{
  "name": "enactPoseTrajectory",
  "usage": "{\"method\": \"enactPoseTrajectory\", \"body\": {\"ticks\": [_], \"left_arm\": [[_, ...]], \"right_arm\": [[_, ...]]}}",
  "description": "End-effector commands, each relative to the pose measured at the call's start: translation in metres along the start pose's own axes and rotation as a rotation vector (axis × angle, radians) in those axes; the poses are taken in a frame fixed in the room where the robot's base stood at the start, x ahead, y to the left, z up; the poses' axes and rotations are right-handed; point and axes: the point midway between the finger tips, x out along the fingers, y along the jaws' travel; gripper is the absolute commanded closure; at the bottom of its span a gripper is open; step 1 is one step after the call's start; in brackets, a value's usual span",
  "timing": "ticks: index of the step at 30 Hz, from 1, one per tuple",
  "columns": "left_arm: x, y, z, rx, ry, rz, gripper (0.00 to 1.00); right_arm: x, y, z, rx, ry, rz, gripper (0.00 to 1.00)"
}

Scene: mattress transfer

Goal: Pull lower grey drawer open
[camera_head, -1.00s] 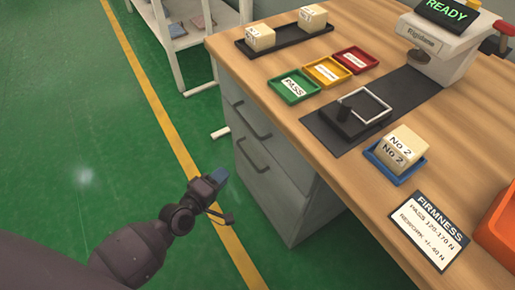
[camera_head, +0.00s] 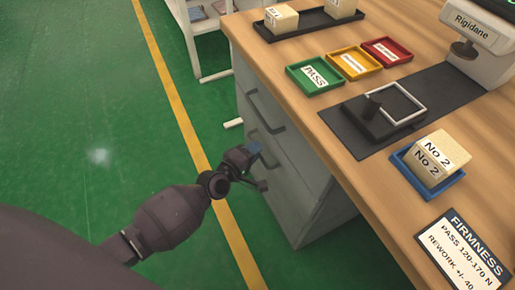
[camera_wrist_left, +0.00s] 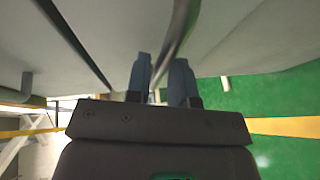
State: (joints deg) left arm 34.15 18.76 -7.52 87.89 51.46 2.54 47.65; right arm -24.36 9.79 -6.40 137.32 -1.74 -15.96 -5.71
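The lower grey drawer (camera_head: 295,179) is in the cabinet under the wooden table and looks shut. Its dark bar handle (camera_head: 271,129) is partly hidden by my left gripper. My left gripper (camera_head: 255,154) is at the drawer front, by that handle. In the left wrist view, the two blue fingertips (camera_wrist_left: 160,80) are apart, and the curved handle (camera_wrist_left: 179,30) runs into the gap between them. I cannot tell whether the fingers touch it. My right gripper is in neither view.
The upper drawer's handle (camera_head: 262,107) is just above. The tabletop (camera_head: 325,122) carries green, yellow and red trays, a blue tray (camera_head: 402,163) with a block, and a press (camera_head: 474,42). A white shelf (camera_head: 203,40) stands behind. The green floor (camera_head: 80,110) at left is clear.

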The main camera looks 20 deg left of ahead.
Motion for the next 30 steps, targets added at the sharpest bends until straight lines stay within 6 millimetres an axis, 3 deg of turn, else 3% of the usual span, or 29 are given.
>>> {"method": "enactPoseTrajectory", "body": {"ticks": [14,19,30], "left_arm": [[0.0124,0.0003,0.0001,0.001,-0.001,0.0,0.78],[0.0122,0.0002,0.0001,0.001,-0.001,0.0,1.0],[0.0078,-0.0014,-0.0013,0.001,0.0,-0.002,1.0]], "right_arm": [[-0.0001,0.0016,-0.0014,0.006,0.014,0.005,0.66],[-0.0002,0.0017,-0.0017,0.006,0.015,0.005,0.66],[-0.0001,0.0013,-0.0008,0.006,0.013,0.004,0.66]]}}
